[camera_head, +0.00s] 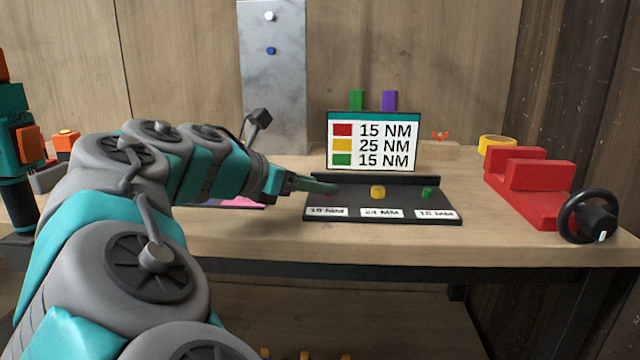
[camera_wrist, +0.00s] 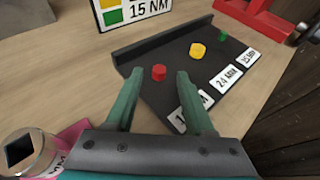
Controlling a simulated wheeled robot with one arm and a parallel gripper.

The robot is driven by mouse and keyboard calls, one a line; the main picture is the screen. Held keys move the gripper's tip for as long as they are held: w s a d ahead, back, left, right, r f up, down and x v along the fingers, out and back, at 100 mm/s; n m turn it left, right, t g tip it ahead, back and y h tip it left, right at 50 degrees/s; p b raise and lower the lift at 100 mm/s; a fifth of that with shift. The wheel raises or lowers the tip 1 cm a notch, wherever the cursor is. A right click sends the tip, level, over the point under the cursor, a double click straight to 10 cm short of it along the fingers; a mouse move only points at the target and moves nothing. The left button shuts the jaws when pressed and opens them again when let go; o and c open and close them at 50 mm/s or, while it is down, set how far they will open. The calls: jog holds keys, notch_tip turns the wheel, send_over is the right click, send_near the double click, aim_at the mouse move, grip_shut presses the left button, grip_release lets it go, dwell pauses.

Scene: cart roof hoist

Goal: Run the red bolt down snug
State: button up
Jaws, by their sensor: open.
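The red bolt (camera_wrist: 159,73) stands on the black tray (camera_wrist: 160,38), at the end by the label that is partly hidden by a finger. My gripper (camera_wrist: 160,80) is open, with its two teal fingers on either side of the bolt in the wrist view; I cannot tell whether they reach down around it. In the head view my gripper (camera_head: 333,188) is over the left end of the tray, and its fingers mostly hide the red bolt. The yellow bolt (camera_head: 377,191) and green bolt (camera_head: 426,193) stand farther right on the tray. A sign (camera_head: 372,143) lists red 15 NM, yellow 25 NM, green 15 NM.
A red vise (camera_head: 530,190) with a black handwheel (camera_head: 590,215) stands at the right of the wooden bench (camera_head: 270,240). A grey metal plate (camera_head: 275,85) stands behind. A pink sheet (camera_wrist: 72,136) and a round metal thing (camera_wrist: 28,152) lie left of my gripper in the wrist view.

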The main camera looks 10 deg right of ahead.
jog(key=shift+x, duration=0.95)
grip_shut()
